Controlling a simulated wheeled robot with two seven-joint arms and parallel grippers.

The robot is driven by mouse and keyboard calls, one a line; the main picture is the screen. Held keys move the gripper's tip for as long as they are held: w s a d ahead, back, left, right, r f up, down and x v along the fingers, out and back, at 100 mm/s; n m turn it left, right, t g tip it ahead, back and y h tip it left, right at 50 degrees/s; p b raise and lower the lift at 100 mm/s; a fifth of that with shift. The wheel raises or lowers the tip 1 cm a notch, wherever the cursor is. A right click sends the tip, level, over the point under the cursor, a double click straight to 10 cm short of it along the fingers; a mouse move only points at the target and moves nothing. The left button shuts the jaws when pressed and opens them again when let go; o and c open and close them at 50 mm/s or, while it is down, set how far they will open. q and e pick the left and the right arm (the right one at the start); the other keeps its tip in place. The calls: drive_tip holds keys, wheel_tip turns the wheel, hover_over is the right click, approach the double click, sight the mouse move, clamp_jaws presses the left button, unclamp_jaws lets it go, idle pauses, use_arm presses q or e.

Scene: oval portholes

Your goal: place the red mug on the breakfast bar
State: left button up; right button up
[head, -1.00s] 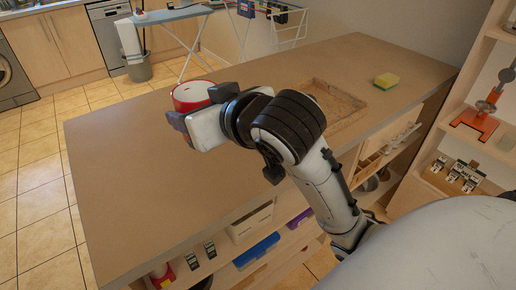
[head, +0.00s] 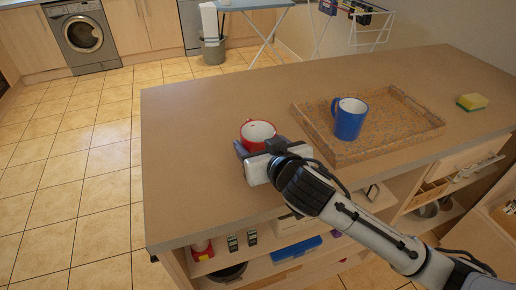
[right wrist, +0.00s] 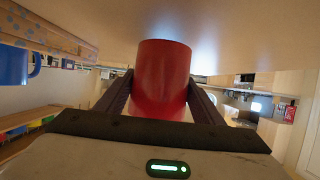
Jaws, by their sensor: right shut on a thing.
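The red mug (head: 257,137) has a white inside and looks upright in the head view, over the left part of the breakfast bar (head: 200,195). My right gripper (head: 260,148) is shut on it, with one finger on each side. The right wrist view, which looks upside down, shows the mug (right wrist: 163,80) between the dark fingers, its base end against the bar's surface. Whether it touches the bar or hovers just above, I cannot tell. My left gripper is not in view.
A blue mug (head: 349,120) stands in a speckled tray (head: 420,132) right of my gripper. A yellow-green sponge (head: 472,102) lies farther right. The bar is clear to the left of the red mug. Shelves with several items sit under the bar's front edge.

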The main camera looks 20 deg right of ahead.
drive_tip(key=shift+f, duration=0.55)
drive_tip(key=shift+f, duration=0.2)
drive_tip(key=o, duration=1.3)
drive_tip(key=shift+r, duration=0.1)
drive_tip(key=shift+s+r, duration=0.15)
drive_tip(key=v, duration=1.1)
drive_tip(key=shift+s+r, duration=0.1)
drive_tip(key=shift+s, duration=0.25)
